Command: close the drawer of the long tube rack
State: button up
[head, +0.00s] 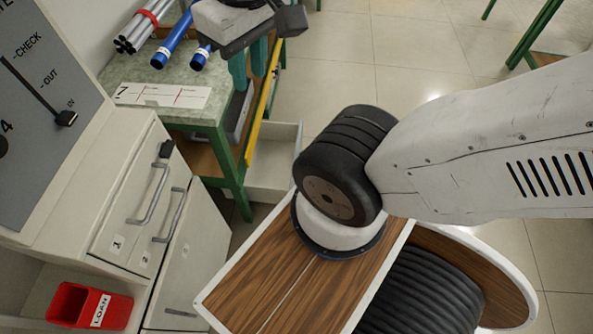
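The green-framed bench (232,152) with a pale speckled top stands left of centre; I take it for the long tube rack. A pale open-topped drawer or box (275,172) shows low at its right side, projecting into the aisle. I cannot tell how it joins the bench. My gripper (250,70) is at the top, over the bench's right edge, pointing down. Its two teal fingers stand apart with nothing visible between them. It is apart from the pale box. A grey rounded thing (239,118) shows partly behind the bench's edge below the fingers.
Blue tubes (172,40) and a bundle of silver rods (138,30) lie on the bench top. A yellow strip (256,112) runs along its right side. A grey cabinet (150,190) with handles and a red bin (90,305) stand at left. Tiled floor (340,60) is open at right.

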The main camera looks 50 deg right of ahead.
aim_at(269, 177)
jog(key=u, duration=0.95)
jog(key=k, duration=1.15)
jog(key=z, duration=1.5)
jog(key=i, duration=0.5)
jog(key=u, duration=0.05)
jog(key=k, duration=0.5)
jog(key=u, duration=0.75)
jog(key=i, duration=0.6)
jog(key=z, duration=1.05)
